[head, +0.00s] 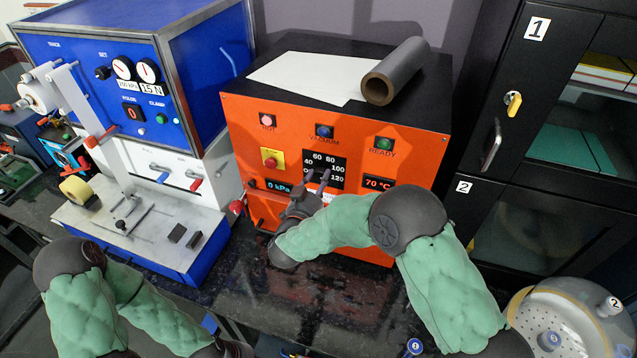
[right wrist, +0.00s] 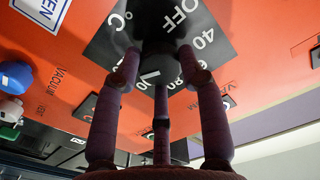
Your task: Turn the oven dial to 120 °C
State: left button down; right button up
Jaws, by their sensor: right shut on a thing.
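The orange oven (head: 240,130) stands at the centre of the head view. Its black dial plate (head: 338,164) carries white numbers from 40 to 120. My right gripper (head: 318,178) reaches the dial from the front, its fingers over the lower part of the plate. In the right wrist view, the fingers of my right gripper (right wrist: 160,78) close around the dark dial knob (right wrist: 160,58). OFF, 40 and °C show around it; a short white mark shows between the fingers. Where the pointer stands on the scale is unclear. My left gripper is out of view.
A blue and white machine (head: 95,130) stands to the left, a black cabinet (head: 540,120) to the right.

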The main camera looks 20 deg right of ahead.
jog(key=shift+r, duration=0.2)
jog(key=o, duration=1.1)
jog(key=shift+o, duration=0.2)
jog(key=shift+f, duration=0.1)
jog(key=v, duration=1.2)
